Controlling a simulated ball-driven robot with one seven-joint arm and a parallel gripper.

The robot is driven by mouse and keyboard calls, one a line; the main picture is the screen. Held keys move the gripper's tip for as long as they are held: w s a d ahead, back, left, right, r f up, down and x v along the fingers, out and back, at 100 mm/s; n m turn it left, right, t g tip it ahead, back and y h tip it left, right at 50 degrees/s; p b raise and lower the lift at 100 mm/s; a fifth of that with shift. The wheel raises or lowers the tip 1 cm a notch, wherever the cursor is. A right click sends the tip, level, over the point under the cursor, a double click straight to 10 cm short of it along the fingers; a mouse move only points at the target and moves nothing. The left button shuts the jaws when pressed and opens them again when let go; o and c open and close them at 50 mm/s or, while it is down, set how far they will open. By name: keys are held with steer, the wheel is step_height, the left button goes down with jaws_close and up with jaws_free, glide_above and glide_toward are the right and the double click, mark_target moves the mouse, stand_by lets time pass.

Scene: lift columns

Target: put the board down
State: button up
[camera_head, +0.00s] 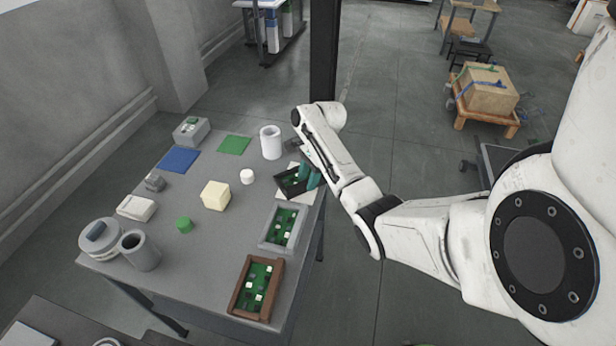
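My gripper (308,176), with teal fingers, is at the right edge of the grey table, over a dark-framed tray (284,190). A green board (293,179) shows inside that tray's frame, beside the fingers. The fingers and wrist hide part of the tray and board. I cannot tell whether the fingers grip the board or whether it touches the tray floor. A second green board (283,225) lies in a grey tray (264,240) nearer the front. A third green board (257,284) lies in a brown tray (236,299) at the front right corner.
The grey table (225,254) also bears a white cylinder (271,142), a cream block (215,195), a small white cylinder (247,176), a green cylinder (184,225), a blue mat (179,160), a green mat (234,145) and a grey cup (140,250). A dark post (324,50) stands behind.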

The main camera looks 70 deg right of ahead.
steer(key=p+v, duration=0.3)
steer(key=v, duration=0.9)
steer(key=shift+r, duration=0.15)
stand_by(0.4)
steer(key=w+a+f+n, duration=0.25)
steer(key=a+n, duration=0.25)
steer(key=a, duration=0.4)
steer(key=w+a+f+n+t+h, duration=0.1)
steer(key=w+a+n, duration=0.3)
steer(key=a, duration=0.5)
steer(key=w+a+f+n, duration=0.1)
steer(key=a+f+n, duration=0.1)
steer(key=a+n, duration=0.5)
steer(key=s+a+r+n+t+h, duration=0.1)
steer(key=s+a+r+n, duration=0.1)
steer(key=s+a+n, duration=0.4)
steer(key=s+a+r+n+t+h, duration=0.15)
steer(key=a+n, duration=0.25)
steer(key=a, duration=0.4)
steer(key=s+d+f+g+b, duration=0.1)
steer(key=s+f+g, duration=0.3)
steer(key=s+f, duration=0.4)
steer(key=s+b, duration=0.1)
steer(key=s, duration=0.1)
steer(key=shift+s+d+f+m+g+y, duration=0.25)
steer(key=shift+s+f+m+g+y, duration=0.1)
steer(key=shift+m, duration=0.05)
